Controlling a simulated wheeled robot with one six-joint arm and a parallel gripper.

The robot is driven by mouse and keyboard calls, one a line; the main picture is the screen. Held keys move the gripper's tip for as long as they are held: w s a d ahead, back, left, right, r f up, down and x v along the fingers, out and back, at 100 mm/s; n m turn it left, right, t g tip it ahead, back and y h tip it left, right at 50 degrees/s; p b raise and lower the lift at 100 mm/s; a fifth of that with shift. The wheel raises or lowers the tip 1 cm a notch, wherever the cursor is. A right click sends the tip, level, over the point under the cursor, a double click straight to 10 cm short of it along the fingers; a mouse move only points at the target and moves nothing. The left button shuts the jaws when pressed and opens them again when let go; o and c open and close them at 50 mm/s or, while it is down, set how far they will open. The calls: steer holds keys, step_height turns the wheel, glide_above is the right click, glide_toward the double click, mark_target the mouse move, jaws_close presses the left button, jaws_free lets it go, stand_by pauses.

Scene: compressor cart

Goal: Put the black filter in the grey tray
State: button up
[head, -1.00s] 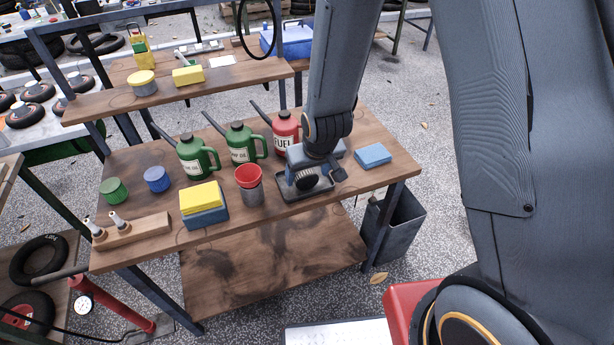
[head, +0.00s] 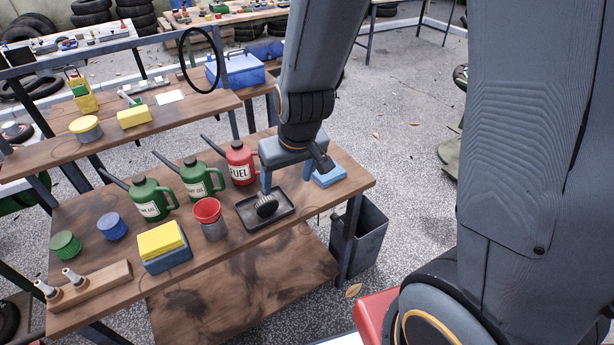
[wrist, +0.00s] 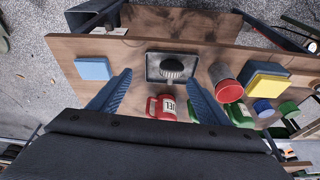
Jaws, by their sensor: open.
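The black filter (head: 266,204) is a round ribbed piece lying inside the shallow grey tray (head: 245,218) on the cart's top. In the wrist view the filter (wrist: 172,68) is near the middle of the tray (wrist: 152,72). My gripper (head: 288,188) is above and behind the tray, with its jaws apart and nothing between them. In the wrist view my gripper (wrist: 158,88) shows two blue fingers, left and right, apart from the filter.
A red fuel can (head: 240,163) and green cans (head: 196,180) stand left of the gripper. A blue block (head: 329,174) lies right. A grey bin (head: 367,240) stands below the cart's right end.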

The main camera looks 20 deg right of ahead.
steer(key=s+d+r+m+g+h, duration=0.1)
steer(key=s+d+r+m, duration=0.1)
steer(key=s+d+r, duration=0.3)
steer(key=s+d, duration=0.1)
steer(key=d, duration=0.3)
steer(key=shift+s, duration=0.4)
steer(key=shift+g, duration=0.5)
step_height(320, 180, down, 5)
steer(key=b, duration=0.4)
steer(key=shift+r, duration=0.1)
